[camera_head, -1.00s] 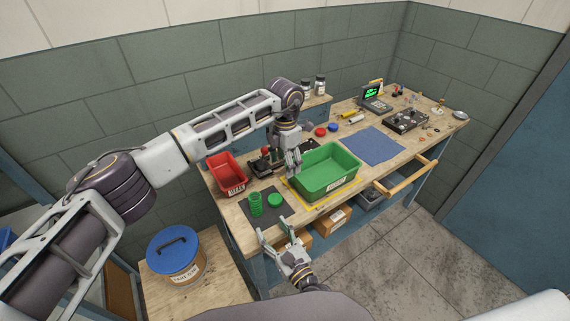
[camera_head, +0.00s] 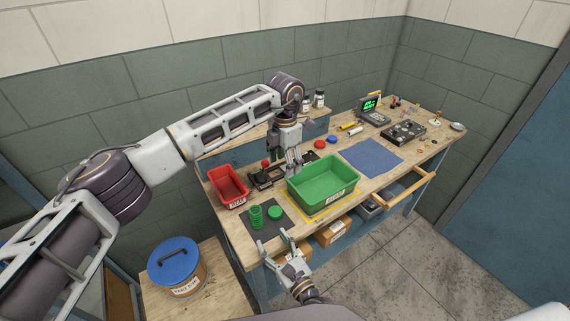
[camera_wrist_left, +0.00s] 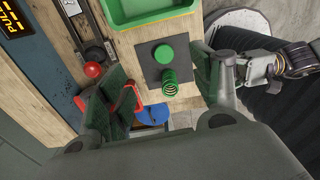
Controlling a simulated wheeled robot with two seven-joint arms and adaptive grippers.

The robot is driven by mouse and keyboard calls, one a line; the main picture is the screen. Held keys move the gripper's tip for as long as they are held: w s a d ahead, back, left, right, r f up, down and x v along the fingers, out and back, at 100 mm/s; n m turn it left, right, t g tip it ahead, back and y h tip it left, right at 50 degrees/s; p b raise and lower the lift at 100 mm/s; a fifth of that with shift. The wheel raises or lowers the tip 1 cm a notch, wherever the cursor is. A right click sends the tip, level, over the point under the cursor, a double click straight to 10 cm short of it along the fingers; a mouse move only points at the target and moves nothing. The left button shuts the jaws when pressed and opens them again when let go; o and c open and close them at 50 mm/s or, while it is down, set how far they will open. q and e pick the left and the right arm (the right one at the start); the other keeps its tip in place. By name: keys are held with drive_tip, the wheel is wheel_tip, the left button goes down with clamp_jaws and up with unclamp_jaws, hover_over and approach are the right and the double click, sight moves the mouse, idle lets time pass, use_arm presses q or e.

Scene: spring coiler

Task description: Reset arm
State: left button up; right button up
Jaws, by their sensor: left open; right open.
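My left gripper (camera_head: 294,162) hangs over the bench beside the back left corner of the green bin (camera_head: 350,180). Its jaws are open with nothing between them. In the left wrist view its two fingers frame a dark mat (camera_wrist_left: 152,71) holding a green coil spring (camera_wrist_left: 169,88) and a round green cap (camera_wrist_left: 164,54). The mat (camera_head: 268,232), spring (camera_head: 256,216) and cap (camera_head: 276,212) also show in the head view. My right gripper (camera_head: 274,238) is open and empty at the bench's front edge, just in front of the mat.
A red bin (camera_head: 229,187) and a lever device with a red knob (camera_head: 265,172) stand left of the green bin. A blue mat (camera_head: 371,157) lies clear to the right. A blue-lidded tub (camera_head: 174,256) stands lower left. Instruments (camera_head: 403,131) sit at the far right.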

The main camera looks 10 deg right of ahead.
use_arm(q)
wheel_tip(320, 180, up, 3)
drive_tip(key=shift+r+p, duration=0.1)
drive_tip(key=shift+p, duration=0.5)
use_arm(e)
drive_tip(key=shift+w+r, duration=0.1)
drive_tip(key=shift+r, duration=0.65)
use_arm(q)
drive_tip(key=shift+f, duration=0.2)
use_arm(e)
drive_tip(key=shift+v, duration=2.5)
use_arm(q)
drive_tip(key=shift+r, duration=0.1)
use_arm(e)
drive_tip(key=shift+r, duration=0.1)
use_arm(q)
drive_tip(key=shift+r+p, duration=2.5)
drive_tip(key=shift+r, duration=0.05)
use_arm(e)
wheel_tip(320, 180, up, 12)
use_arm(q)
drive_tip(key=shift+s, duration=0.1)
